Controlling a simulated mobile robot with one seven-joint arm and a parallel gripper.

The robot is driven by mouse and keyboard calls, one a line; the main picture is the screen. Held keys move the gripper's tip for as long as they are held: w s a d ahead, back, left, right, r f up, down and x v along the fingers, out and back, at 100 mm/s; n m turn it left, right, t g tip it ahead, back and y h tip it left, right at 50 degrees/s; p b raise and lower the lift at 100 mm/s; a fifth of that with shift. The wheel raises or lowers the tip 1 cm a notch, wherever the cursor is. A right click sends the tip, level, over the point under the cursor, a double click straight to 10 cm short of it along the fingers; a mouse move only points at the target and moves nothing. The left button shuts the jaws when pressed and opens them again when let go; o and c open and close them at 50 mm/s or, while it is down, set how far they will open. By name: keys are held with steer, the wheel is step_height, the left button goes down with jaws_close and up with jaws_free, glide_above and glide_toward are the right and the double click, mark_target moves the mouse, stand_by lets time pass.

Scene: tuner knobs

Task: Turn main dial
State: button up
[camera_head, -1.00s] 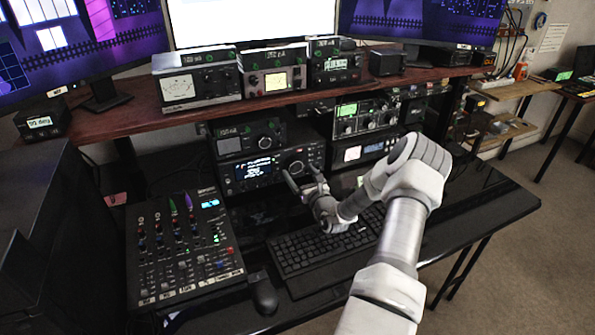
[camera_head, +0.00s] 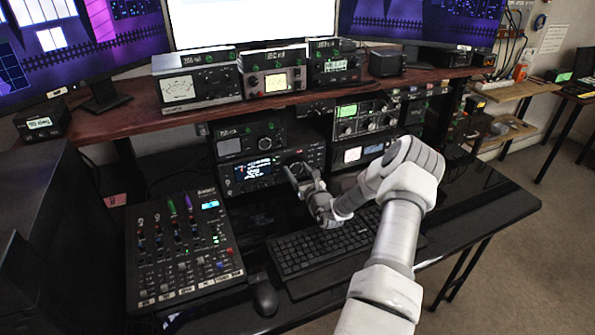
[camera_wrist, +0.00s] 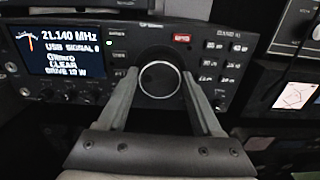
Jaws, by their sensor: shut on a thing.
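The main dial (camera_wrist: 160,79) is a round knob with a silver ring on the front of a black radio (camera_head: 244,176). The radio also shows in the wrist view (camera_wrist: 214,40), with a lit screen (camera_wrist: 60,47) reading 21.140 MHz. My gripper (camera_wrist: 160,84) has one finger on each side of the dial and is shut on it. In the head view my gripper (camera_head: 302,172) is at the radio's right part, and its fingers hide most of the dial there.
A black keyboard (camera_head: 300,252) and a mouse (camera_head: 264,296) lie on the desk below my arm. A mixer (camera_head: 170,262) stands at the left. More radio gear (camera_head: 366,118) stands to the right, and a wooden shelf (camera_head: 130,118) runs above.

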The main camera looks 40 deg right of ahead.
steer(key=shift+c, duration=0.2)
steer(key=m+p, duration=0.2)
steer(key=m, duration=0.3)
steer(key=shift+r+m+p, duration=0.1)
steer(key=shift+m+p, duration=0.2)
steer(key=m+p, duration=0.1)
steer(key=m, duration=0.2)
steer(key=shift+m, duration=0.4)
steer(key=m+p, duration=0.1)
steer(key=m, duration=0.2)
steer(key=shift+m, duration=0.3)
steer(key=m+p, duration=0.1)
steer(key=m, duration=1.1)
steer(key=shift+f+m, duration=0.2)
steer(key=shift+m, duration=0.1)
steer(key=o, duration=1.4)
